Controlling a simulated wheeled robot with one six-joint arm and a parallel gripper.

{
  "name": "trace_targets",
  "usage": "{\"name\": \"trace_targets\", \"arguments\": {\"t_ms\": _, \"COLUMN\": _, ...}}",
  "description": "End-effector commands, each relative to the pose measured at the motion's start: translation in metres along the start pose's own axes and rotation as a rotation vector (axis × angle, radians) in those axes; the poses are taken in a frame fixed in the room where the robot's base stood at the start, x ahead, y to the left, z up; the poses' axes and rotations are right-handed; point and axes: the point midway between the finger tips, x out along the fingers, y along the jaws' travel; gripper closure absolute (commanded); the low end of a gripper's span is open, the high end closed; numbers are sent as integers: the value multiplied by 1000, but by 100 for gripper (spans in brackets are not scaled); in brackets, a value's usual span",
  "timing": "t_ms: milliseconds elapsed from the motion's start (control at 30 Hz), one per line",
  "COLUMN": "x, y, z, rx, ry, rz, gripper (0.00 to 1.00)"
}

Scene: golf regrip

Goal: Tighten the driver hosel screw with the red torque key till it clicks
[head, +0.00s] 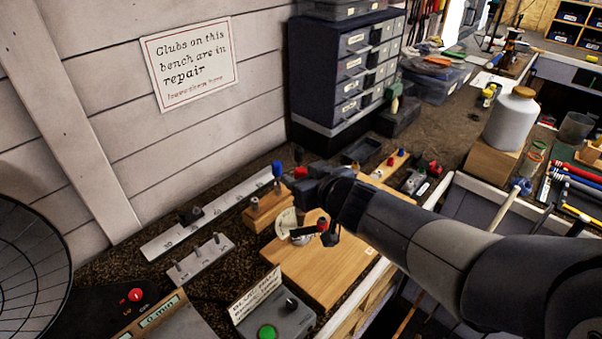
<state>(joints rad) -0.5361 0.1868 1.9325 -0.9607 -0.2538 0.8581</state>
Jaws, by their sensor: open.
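My gripper (318,233) hangs over the light wooden board (325,277) at the middle of the bench, with its jaws open. A small red piece (322,225) shows close by its fingertips; I cannot tell whether it is the torque key or part of the gripper. Another red top (300,172) shows just behind my wrist, near a blue-topped tool (277,168) standing by a wooden block (268,210). A pale rounded object (290,224) sits beside the gripper, partly hidden. I cannot make out the driver's hosel or its screw.
A control box with a green button (267,332) stands at the front of the board. Pale strips with pegs (200,258) lie to the left. A drawer cabinet (345,75) stands behind. A white jar (512,120) stands on a block at the right.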

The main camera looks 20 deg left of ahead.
Motion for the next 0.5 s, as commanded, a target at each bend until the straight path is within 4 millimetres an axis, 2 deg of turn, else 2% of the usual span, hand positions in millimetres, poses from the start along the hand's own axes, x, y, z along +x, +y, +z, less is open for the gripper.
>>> {"name": "trace_targets", "arguments": {"t_ms": 300, "x": -62, "y": 0, "z": -5, "rx": -1, "ry": 1, "rz": 2, "gripper": 51}}
{"name": "trace_targets", "arguments": {"t_ms": 500, "x": -88, "y": 0, "z": -3, "rx": -1, "ry": 1, "rz": 1, "gripper": 51}}
